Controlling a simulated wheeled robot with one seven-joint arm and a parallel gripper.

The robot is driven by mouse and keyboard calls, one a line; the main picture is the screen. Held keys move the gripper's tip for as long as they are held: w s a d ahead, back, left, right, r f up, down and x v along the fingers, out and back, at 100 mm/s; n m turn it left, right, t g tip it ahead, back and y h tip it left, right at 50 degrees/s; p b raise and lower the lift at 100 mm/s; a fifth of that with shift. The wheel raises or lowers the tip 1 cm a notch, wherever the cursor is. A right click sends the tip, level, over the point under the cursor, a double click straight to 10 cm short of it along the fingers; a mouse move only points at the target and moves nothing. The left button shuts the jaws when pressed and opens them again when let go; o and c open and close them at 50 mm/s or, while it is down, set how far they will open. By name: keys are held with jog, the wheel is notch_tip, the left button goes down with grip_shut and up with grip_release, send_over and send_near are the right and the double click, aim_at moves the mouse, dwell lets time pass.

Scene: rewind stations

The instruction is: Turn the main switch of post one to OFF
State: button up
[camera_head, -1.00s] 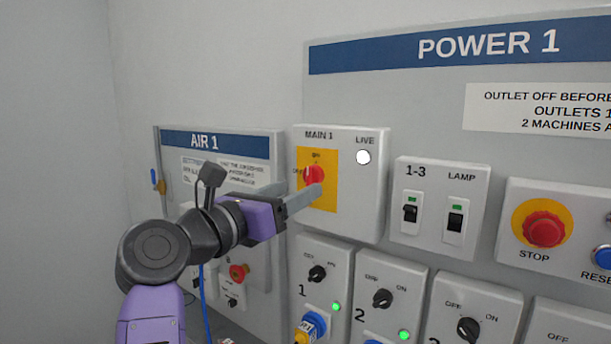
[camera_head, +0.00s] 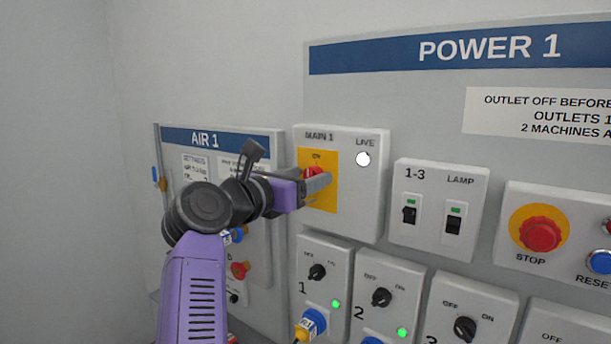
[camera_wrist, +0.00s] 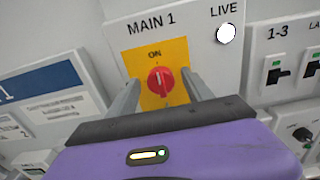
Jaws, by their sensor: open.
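The main switch is a red rotary knob (camera_wrist: 161,81) on a yellow plate (camera_wrist: 155,55) under the label MAIN 1. In the wrist view its handle points up toward ON. The LIVE lamp (camera_head: 363,159) beside it is white. My gripper (camera_wrist: 160,92) is open, with one finger on each side of the red knob. I cannot tell whether the fingers touch it. In the head view the gripper (camera_head: 318,182) covers most of the knob, and only a bit of red (camera_head: 312,172) shows. The OFF mark is hidden there.
The 1-3 and LAMP switch box (camera_head: 441,208) is right of the main box, with the red STOP button (camera_head: 541,233) farther right. Outlet boxes with black knobs (camera_head: 382,297) sit below. The AIR 1 panel (camera_head: 262,144) is behind my arm at the left.

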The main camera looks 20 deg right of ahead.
jog(key=shift+c, duration=0.2)
grip_shut()
jog(key=shift+n, duration=0.4)
jog(key=n+p, duration=0.2)
jog(key=n, duration=0.1)
jog(key=shift+r+n+p, duration=0.15)
jog(key=shift+n+p, duration=0.2)
jog(key=shift+n, duration=0.05)
jog(key=n+p, duration=0.3)
jog(key=n, duration=0.1)
jog(key=shift+w+a, duration=0.1)
jog(key=n+p, duration=0.4)
jog(key=n, duration=0.1)
jog(key=shift+f+n+p, duration=0.15)
jog(key=shift+n+p, duration=0.8)
jog(key=shift+n, duration=0.15)
jog(key=shift+f+n+p, duration=0.15)
jog(key=shift+n+p, duration=0.75)
jog(key=shift+n, duration=0.2)
